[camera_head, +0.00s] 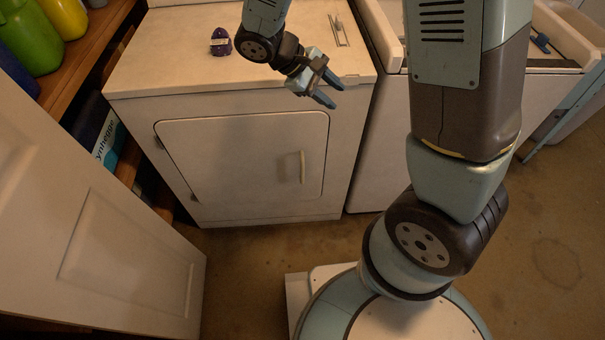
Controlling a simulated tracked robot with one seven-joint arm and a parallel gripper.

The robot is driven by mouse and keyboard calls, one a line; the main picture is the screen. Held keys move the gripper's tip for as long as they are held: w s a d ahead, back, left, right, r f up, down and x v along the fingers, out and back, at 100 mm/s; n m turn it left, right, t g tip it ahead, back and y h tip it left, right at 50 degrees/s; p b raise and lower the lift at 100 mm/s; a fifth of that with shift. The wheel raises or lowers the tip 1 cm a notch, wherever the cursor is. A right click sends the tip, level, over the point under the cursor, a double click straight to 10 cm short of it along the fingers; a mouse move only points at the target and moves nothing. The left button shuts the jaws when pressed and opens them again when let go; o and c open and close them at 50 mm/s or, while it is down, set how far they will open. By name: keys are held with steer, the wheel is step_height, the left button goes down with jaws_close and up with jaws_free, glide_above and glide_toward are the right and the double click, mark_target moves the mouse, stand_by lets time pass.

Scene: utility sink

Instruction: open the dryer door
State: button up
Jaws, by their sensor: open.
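The white dryer (275,199) stands at the back, centre-left. Its front door (230,152) is a pale rounded panel and looks shut, flush with the front. A cream vertical handle (302,167) sits near the door's right edge. My gripper (335,91) is open and empty, in front of or above the dryer's top front edge near its right end. In the picture it is above the handle and apart from it. The exact gap in depth is hard to tell. My arm hides part of the area on the right.
A small purple object (220,41) and a thin metal item (339,29) lie on the dryer top. A white cabinet door (95,215) stands at the left, by shelves with bottles (27,38). Another white appliance (375,150) is right of the dryer. Floor before the dryer is clear.

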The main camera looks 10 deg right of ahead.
steer(key=s+a+f+n+t+h, duration=0.15)
steer(key=a+f+n+t, duration=0.35)
steer(key=f, duration=0.5)
steer(key=s+a+f+n+t, duration=0.2)
steer(key=f+n+t, duration=0.35)
steer(key=f, duration=0.45)
steer(key=s+a+f+n+t, duration=0.1)
steer(key=a+f+n+t, duration=0.3)
steer(key=f+n, duration=0.45)
steer(key=n+t+y, duration=0.4)
steer(key=n+y, duration=0.1)
steer(key=y, duration=0.1)
glide_toward(302, 172)
steer(key=shift+g, duration=0.25)
steer(key=x, duration=0.9)
steer(key=shift+w+r, duration=0.1)
steer(key=shift+r, duration=0.1)
jaws_close()
